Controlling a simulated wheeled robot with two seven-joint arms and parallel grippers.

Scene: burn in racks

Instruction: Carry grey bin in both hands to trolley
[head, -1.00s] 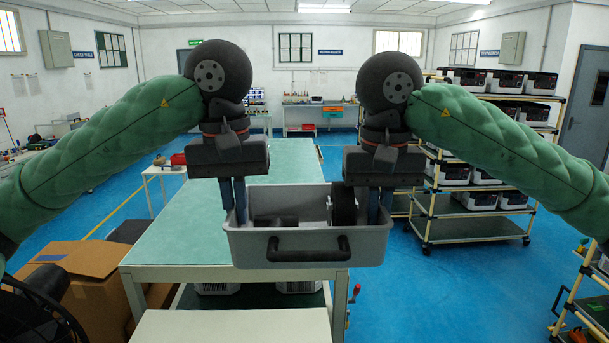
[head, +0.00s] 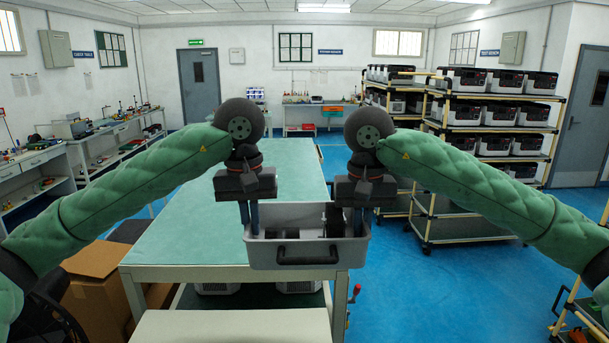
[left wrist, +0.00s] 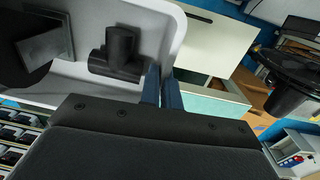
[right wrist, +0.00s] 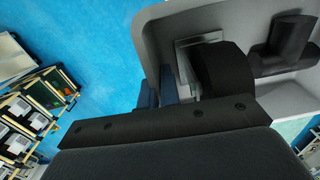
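The grey bin (head: 262,257) with a black front handle (head: 307,256) hangs between my two grippers, level, in front of the right part of the green-topped table. Dark parts lie in it, including a black T-shaped piece (left wrist: 122,58). My left gripper (head: 249,226) is shut on the bin's left wall, one finger on each side; the left wrist view shows the rim between them. My right gripper (head: 348,226) is shut the same way on the right wall. A wheeled rack with beige posts (head: 470,232) stands to the right; I cannot tell if it is the trolley.
The green table (head: 190,240) lies below and left of the bin; whether they touch is unclear. A pale board (head: 235,325) is nearest me. Cardboard boxes (head: 95,305) stand at left. Another beige-framed unit (head: 590,312) is at the right edge. Blue floor (head: 430,290) is open between.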

